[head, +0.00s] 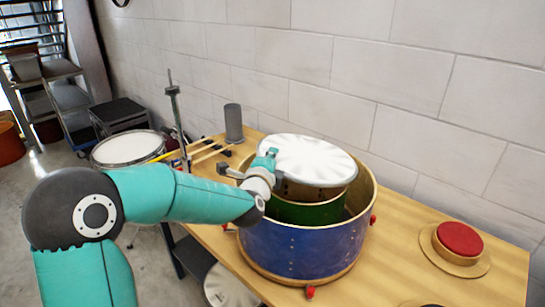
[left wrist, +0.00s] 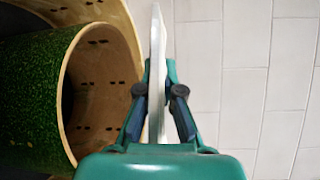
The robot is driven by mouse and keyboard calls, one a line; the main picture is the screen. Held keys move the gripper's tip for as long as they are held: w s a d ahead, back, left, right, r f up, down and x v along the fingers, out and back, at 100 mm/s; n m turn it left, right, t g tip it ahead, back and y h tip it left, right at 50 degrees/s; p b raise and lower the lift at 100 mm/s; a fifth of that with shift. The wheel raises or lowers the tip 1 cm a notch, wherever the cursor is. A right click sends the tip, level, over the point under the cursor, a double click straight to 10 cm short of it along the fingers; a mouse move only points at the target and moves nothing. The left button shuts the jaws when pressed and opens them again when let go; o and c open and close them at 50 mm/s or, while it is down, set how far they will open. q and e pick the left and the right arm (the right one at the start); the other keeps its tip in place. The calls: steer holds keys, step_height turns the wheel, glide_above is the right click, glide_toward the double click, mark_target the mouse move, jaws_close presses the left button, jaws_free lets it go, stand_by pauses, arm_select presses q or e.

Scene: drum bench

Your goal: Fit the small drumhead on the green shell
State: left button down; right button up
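The small drumhead (head: 308,160), a white disc, is held roughly level above the green shell (head: 308,213). My left gripper (head: 266,160) is shut on its left edge. In the left wrist view the drumhead (left wrist: 155,40) shows edge-on between the fingers of the left gripper (left wrist: 158,88). There the green shell (left wrist: 30,95) lies to the left, its open wooden rim apart from the drumhead. The green shell stands inside the larger blue shell (head: 300,248). The drumhead hides much of the green shell's opening in the head view. My right gripper is not in view.
The wooden table (head: 390,265) is mostly clear to the right, with a round red pad on a wooden base (head: 459,240). A white-topped drum (head: 128,149) stands beyond. A block wall is behind.

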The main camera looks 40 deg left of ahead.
arm_select(q)
steer(key=shift+f+b, duration=1.5)
steer(key=shift+f, duration=0.5)
steer(key=shift+c, duration=2.2)
jaws_free()
steer(key=shift+f, duration=0.1)
steer(key=shift+s+d, duration=0.1)
steer(key=shift+s, duration=0.05)
steer(key=v, duration=1.1)
steer(key=shift+s+d, duration=0.15)
steer(key=shift+s, duration=0.2)
